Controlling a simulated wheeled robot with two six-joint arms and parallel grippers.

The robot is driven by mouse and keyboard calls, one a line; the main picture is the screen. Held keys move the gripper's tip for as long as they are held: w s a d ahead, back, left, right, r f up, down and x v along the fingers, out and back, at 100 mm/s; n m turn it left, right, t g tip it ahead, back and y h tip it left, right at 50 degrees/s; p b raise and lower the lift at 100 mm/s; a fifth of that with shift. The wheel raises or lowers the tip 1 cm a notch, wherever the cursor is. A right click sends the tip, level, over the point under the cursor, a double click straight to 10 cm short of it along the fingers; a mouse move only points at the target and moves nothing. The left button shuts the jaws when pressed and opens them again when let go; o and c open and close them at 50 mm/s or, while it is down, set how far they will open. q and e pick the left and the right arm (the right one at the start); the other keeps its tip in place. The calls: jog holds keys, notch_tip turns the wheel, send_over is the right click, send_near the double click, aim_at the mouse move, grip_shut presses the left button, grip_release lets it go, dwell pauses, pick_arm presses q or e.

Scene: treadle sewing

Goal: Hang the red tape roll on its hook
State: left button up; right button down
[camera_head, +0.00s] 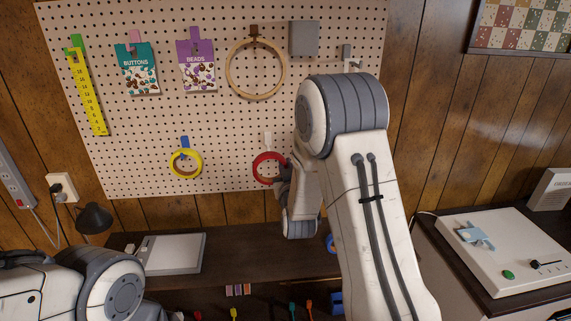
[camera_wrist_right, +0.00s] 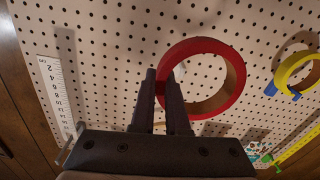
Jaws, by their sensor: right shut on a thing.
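The red tape roll (camera_head: 255,168) is upright in front of the pegboard, just below a white hook (camera_head: 268,140). It also shows as a red ring in the right wrist view (camera_wrist_right: 239,78). My right gripper (camera_head: 283,178) is shut on the roll's rim at its right side; in the wrist view its dark fingers (camera_wrist_right: 170,93) pinch the rim. A pale bit shows inside the ring near the fingers. I cannot tell whether the roll hangs over the hook. My left arm shows at the lower left, but its gripper is out of view.
A yellow tape roll (camera_head: 172,165) hangs on a blue hook to the left. A dark table (camera_head: 240,250) lies below; my right forearm hides the board's right part.

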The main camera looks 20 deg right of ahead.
jog(key=shift+s, duration=0.1)
jog(key=shift+s+b, duration=0.1)
jog(key=shift+b, duration=0.2)
jog(key=shift+f+b+x, duration=0.1)
jog(key=shift+b+x, duration=0.35)
jog(key=shift+x, duration=2)
jog(key=shift+f+b+x, duration=0.15)
jog(key=shift+b+x, duration=0.3)
jog(key=shift+x, duration=2.05)
jog(key=shift+f+b, duration=0.8)
jog(key=shift+b, duration=0.15)
jog(key=c, duration=0.8)
grip_release()
jog(key=shift+c, duration=0.2)
